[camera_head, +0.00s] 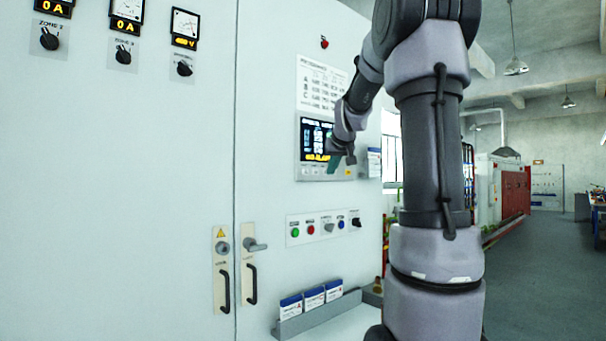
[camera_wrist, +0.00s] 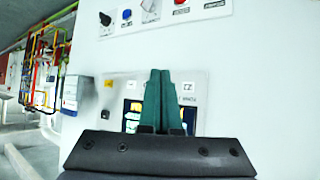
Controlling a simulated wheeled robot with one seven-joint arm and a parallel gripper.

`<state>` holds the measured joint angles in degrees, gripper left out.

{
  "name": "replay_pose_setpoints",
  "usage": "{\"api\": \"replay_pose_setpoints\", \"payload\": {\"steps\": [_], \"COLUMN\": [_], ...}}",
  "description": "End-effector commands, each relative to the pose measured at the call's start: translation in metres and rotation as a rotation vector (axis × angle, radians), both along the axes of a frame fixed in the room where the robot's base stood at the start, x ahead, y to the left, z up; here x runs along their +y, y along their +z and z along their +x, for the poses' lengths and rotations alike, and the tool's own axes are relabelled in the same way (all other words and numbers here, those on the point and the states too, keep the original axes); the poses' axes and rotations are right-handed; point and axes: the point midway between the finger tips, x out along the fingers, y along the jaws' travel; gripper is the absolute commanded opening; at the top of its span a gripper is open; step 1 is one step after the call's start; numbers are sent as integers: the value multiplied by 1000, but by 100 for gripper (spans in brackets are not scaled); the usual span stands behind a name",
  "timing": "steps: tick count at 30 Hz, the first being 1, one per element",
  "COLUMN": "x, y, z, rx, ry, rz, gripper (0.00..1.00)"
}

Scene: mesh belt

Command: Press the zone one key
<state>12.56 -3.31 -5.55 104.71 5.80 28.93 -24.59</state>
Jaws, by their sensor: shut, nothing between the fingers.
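The control panel (camera_head: 299,160) with a lit screen (camera_head: 312,136) is on the pale cabinet front, partly hidden behind my arm. A strip of small keys (camera_head: 312,171) runs below the screen; their labels are too small to read, so I cannot tell which is the zone one key. My gripper (camera_head: 335,170) is at the panel's lower edge. In the wrist view my gripper (camera_wrist: 157,71) has its green fingers together and empty, over the key strip between a yellow key (camera_wrist: 108,84) and a white key (camera_wrist: 187,87). I cannot tell whether the tips touch.
A row of buttons and knobs (camera_head: 325,226) sits below the panel. A tray with boxes (camera_head: 313,298) juts out lower down. Door handles (camera_head: 251,284) are to the left. A holder with cards (camera_head: 374,163) is right of the panel. Open floor (camera_head: 545,260) lies to the right.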

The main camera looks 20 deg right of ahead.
Motion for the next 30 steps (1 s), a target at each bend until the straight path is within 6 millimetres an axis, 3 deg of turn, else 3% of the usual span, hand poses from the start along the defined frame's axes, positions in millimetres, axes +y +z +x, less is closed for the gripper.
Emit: {"api": "replay_pose_setpoints", "payload": {"steps": [8, 21, 30], "x": [5, 25, 31], "y": [-1, -1, 0], "z": [12, 68, 82], "rx": [2, 2, 1], "ry": [2, 2, 1], "rz": [1, 1, 1], "gripper": [0, 0, 0]}}
